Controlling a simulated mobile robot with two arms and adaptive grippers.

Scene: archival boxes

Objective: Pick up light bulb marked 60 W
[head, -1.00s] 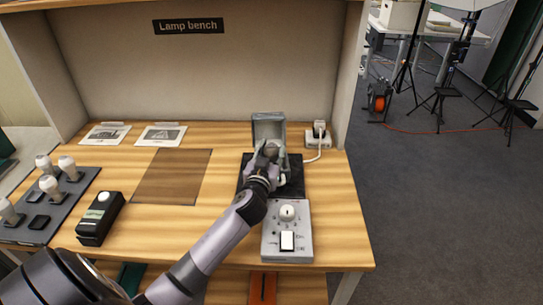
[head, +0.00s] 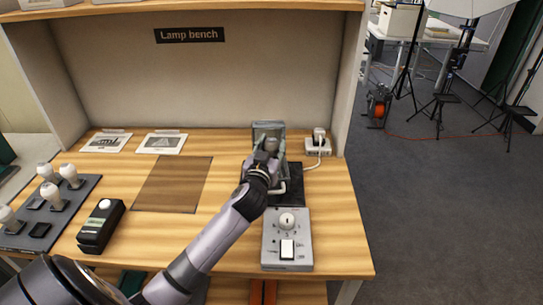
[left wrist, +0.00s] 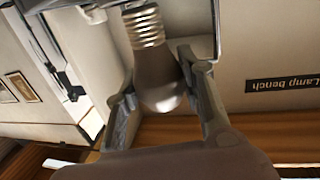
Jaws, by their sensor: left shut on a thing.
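My left gripper (head: 268,150) is over the back of a grey fixture with an upright back plate (head: 268,127), on the right of the bench. In the left wrist view the gripper (left wrist: 160,88) is shut on a light bulb (left wrist: 158,75), with a finger on each side of its glass. The bulb's metal screw cap (left wrist: 144,26) is bare in that view and points away from the palm. No wattage mark is readable. In the head view the gripper mostly hides the bulb. My right gripper is not in view.
Several white bulbs (head: 52,193) stand in a dark rack (head: 72,207) at the left. A black meter (head: 101,226), a brown mat (head: 172,184) and two cards lie on the bench. A grey control box (head: 288,251) stands in front of the fixture; a plug socket (head: 318,146) is behind right.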

